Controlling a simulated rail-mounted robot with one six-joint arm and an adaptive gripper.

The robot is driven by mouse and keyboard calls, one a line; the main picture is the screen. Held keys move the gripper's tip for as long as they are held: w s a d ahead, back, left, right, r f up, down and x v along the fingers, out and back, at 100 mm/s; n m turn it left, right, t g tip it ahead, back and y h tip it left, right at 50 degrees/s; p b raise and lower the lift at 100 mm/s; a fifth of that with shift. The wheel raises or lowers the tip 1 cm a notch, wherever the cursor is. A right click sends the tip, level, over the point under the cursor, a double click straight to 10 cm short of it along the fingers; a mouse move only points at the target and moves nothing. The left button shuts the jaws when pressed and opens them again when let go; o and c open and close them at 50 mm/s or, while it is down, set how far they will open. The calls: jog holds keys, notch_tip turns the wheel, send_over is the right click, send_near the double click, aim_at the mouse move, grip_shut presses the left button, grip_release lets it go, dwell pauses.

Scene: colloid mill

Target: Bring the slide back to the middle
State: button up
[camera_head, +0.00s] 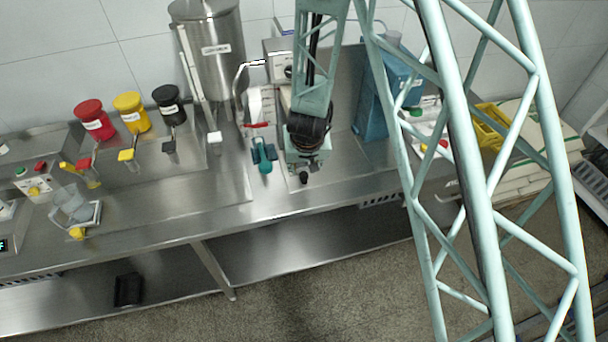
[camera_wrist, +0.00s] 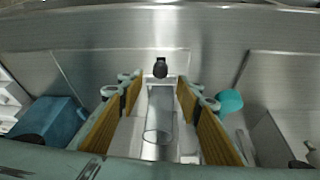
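My gripper (camera_head: 305,158) points down over the steel worktop, in front of a machine by the back wall. In the wrist view my gripper (camera_wrist: 158,90) is open, its two brown-padded fingers wide apart. Below and between them shows a pale fixture with a clear or grey cylinder (camera_wrist: 158,125). A black knob (camera_wrist: 160,67) lies just beyond the fingertips; it also shows below my gripper in the head view (camera_head: 304,179). No finger visibly touches these parts. I cannot make out a separate part that is clearly the slide.
A teal part (camera_head: 264,156) stands close left of my gripper and a blue container (camera_head: 374,100) right of it. A steel tank (camera_head: 210,50) and red, yellow and black pots (camera_head: 130,113) stand left. The front of the worktop (camera_head: 330,198) is clear.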

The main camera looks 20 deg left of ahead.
aim_at(304, 174)
jog(key=shift+x, duration=3.7)
grip_shut()
